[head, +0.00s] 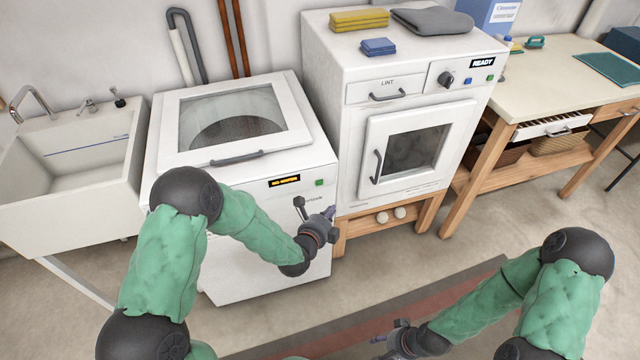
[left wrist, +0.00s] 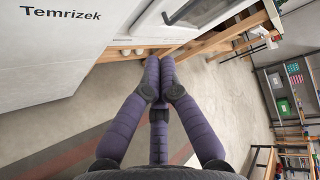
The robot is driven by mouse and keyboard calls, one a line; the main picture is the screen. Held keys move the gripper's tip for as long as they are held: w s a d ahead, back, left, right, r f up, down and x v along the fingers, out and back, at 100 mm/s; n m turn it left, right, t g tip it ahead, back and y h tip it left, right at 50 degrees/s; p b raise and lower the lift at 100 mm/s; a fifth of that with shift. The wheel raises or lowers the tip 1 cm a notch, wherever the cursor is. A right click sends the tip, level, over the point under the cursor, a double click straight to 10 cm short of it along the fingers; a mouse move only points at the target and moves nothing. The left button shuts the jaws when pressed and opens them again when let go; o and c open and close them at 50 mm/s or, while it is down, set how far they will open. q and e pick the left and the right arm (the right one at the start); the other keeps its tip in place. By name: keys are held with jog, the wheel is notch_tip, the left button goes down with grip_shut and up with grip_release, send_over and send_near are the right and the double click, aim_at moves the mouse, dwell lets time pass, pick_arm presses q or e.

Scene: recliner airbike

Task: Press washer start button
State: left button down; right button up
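The white washer (head: 240,235) is a top-loader with a closed glass lid (head: 232,115). Its front edge has a lit orange display (head: 285,181) and a small green button (head: 319,182). My left gripper (head: 329,212) is in front of the washer's right front, below and slightly right of the button in the picture, apart from it. In the left wrist view its purple fingers (left wrist: 160,62) meet at the tips with nothing between them. That view shows the washer's lettered front (left wrist: 60,45) but not the button. My right gripper (head: 390,335) is low at the bottom; its fingertips are too small to judge.
A dryer (head: 350,140) with a READY display stands right of the washer on a wooden stand (head: 425,213). Towels (head: 360,18) lie on top. A sink (head: 65,185) is at left and a wooden table (head: 570,85) at right. The floor in front holds a striped mat (head: 385,308).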

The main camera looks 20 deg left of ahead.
aim_at(319, 183)
pick_arm(q)
jog(key=w+a+b, duration=0.1)
jog(key=w+a, duration=0.3)
jog(key=w, duration=0.2)
jog(key=shift+w+a+b, duration=0.3)
jog(key=shift+w+b, duration=0.05)
jog(key=shift+w, duration=0.05)
jog(key=shift+w, duration=0.1)
dwell(1.2)
jog(key=shift+w+a+b, duration=0.25)
jog(key=shift+b, duration=0.1)
jog(key=shift+w+a, duration=0.2)
jog(key=shift+w, duration=0.1)
dwell(0.7)
jog(key=shift+s+d, duration=0.1)
jog(key=shift+s, duration=0.05)
jog(key=shift+s+d, duration=0.35)
jog(key=shift+s, duration=0.15)
jog(key=shift+s, duration=0.1)
dwell(0.3)
